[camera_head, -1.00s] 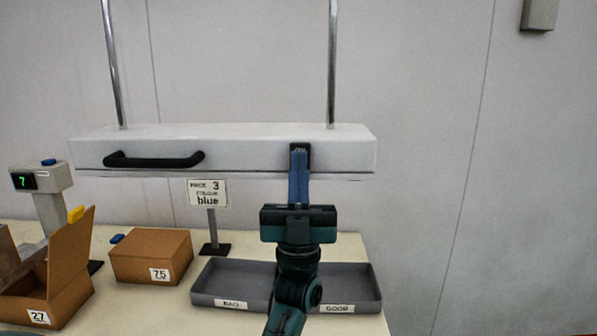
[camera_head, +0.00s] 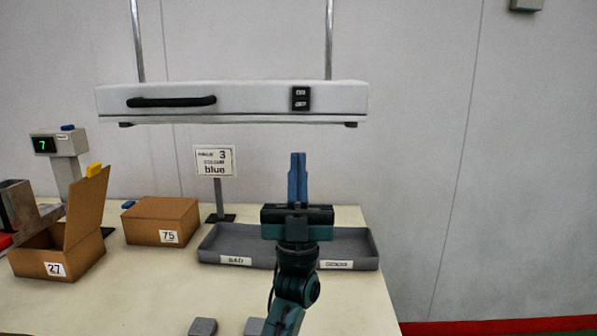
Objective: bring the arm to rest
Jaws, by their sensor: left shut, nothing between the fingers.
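My left gripper (camera_head: 297,178) stands upright in front of the grey tray, with its blue fingers pointing up and closed together. Nothing shows between the fingers. They are below the white overhead panel and apart from it in the picture. My left arm comes up from the bottom edge and hides part of the grey tray (camera_head: 226,257), which has a BAD label on its left part and a second label on its right part. My right gripper is not in view.
A white panel (camera_head: 230,98) with a black handle and a switch box (camera_head: 300,98) hangs on two poles. A sign (camera_head: 215,161) reads 3, blue. Box 75 (camera_head: 160,222), open box 27 (camera_head: 55,262) and a display post (camera_head: 58,145) stand left. Two grey pieces (camera_head: 203,326) lie at the front.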

